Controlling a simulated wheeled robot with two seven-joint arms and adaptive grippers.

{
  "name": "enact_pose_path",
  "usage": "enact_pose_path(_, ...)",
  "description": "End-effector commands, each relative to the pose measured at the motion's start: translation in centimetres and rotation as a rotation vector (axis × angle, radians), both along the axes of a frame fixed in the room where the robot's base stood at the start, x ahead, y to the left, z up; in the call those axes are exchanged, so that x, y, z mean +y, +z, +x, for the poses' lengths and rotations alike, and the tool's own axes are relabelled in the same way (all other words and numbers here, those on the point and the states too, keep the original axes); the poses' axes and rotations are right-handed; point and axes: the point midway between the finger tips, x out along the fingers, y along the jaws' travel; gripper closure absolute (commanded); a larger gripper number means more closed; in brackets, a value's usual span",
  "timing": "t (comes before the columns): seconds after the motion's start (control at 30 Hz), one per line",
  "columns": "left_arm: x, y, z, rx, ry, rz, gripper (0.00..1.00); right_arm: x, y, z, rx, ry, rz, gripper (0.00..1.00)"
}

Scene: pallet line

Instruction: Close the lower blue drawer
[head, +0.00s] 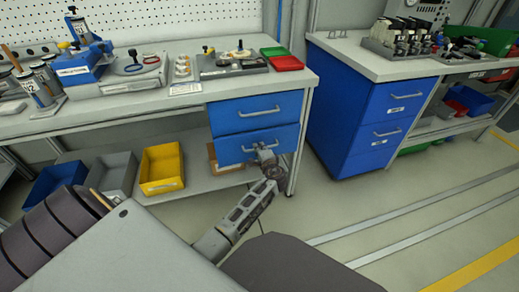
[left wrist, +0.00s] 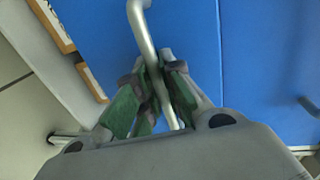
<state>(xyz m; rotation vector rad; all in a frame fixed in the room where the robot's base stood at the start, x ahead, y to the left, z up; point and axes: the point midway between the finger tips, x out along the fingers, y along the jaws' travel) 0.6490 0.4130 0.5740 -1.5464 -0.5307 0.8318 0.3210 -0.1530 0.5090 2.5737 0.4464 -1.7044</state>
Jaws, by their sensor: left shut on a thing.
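The lower blue drawer (head: 232,151) is in the workbench's drawer unit, right under the upper blue drawer (head: 230,117). My left gripper (head: 264,153) is at the silver handle of the lower drawer (head: 250,149). In the left wrist view, the fingers of my left gripper (left wrist: 163,88) are shut on the handle bar (left wrist: 143,30), which runs between them. The blue drawer front (left wrist: 190,40) fills the background there. My right gripper is not in view.
Yellow (head: 162,166), grey (head: 115,174) and dark blue bins stand on the lower shelf, left of the drawers. A second blue drawer cabinet (head: 345,110) stands to the right. The floor (head: 340,200) in front of the drawers is clear.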

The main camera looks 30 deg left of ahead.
Motion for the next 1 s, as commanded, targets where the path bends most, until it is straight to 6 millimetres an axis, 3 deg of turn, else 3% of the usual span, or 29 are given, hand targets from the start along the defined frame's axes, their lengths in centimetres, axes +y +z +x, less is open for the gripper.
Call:
enact_pose_path(0.3,1.6,0.0,1.5,0.001,0.000,0.001,1.00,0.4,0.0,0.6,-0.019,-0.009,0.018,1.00)
enact_pose_path(0.63,2.0,0.1,1.7,-0.001,-0.001,0.001,1.00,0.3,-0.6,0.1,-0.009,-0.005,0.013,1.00)
enact_pose_path(0.67,2.0,0.1,1.7,-0.001,-0.001,0.001,0.88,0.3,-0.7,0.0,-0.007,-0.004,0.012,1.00)
enact_pose_path(0.73,2.0,0.1,1.7,-0.002,-0.001,0.001,0.81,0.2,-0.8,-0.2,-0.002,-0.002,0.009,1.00)
enact_pose_path(1.0,2.0,0.1,1.7,-0.002,-0.001,0.001,0.81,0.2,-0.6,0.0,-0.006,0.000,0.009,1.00)
